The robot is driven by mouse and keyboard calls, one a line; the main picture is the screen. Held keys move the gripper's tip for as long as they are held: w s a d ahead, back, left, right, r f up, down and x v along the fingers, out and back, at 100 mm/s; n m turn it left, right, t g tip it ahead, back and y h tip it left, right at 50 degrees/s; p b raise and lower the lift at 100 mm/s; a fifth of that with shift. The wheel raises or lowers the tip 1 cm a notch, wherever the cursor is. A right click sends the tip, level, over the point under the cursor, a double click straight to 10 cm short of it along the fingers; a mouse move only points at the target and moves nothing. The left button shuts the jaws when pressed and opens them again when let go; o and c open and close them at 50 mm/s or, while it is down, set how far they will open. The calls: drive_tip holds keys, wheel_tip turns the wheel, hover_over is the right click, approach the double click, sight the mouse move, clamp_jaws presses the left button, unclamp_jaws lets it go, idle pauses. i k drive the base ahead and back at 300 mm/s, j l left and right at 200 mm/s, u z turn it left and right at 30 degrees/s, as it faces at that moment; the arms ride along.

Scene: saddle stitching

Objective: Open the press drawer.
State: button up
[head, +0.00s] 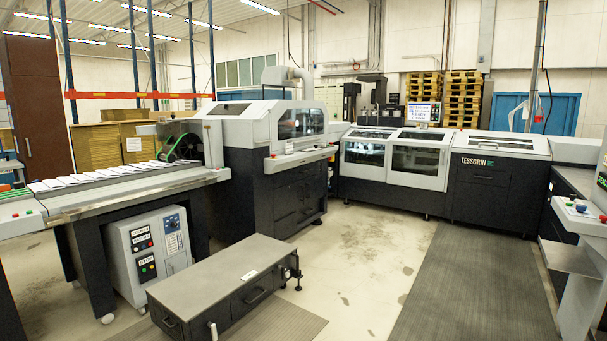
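My gripper is not in view. I cannot tell for certain which drawer is the press drawer. A low dark unit with a grey top (215,275) stands on the floor in front. Its long side has a drawer front (256,294) with a bar handle, and its near end has another handle (168,321). These fronts look closed. Behind it, the tall black-and-white machine (240,130) has dark lower panels (298,200) with small handles, and they look shut too.
A feeder table (130,190) with a row of paper sheets and a grey control box (148,250) are at left. A long machine (495,185) lines the back right. Grey mats (440,290) and bare floor (355,260) lie open in the middle. A console (585,270) stands at right.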

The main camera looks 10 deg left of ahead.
sight(282, 178)
drive_tip(key=i+u, duration=0.1)
drive_tip(key=i, duration=5.35)
drive_tip(key=i+u, duration=0.1)
drive_tip(key=i, duration=0.4)
drive_tip(key=i+l+u, duration=0.15)
drive_tip(key=i, duration=0.35)
drive_tip(key=i+u, duration=0.1)
drive_tip(key=i, duration=0.4)
drive_tip(key=i+l+u, duration=0.1)
drive_tip(key=i, duration=0.35)
drive_tip(key=i+l+u, duration=0.4)
drive_tip(key=i, duration=0.25)
drive_tip(key=l, duration=0.1)
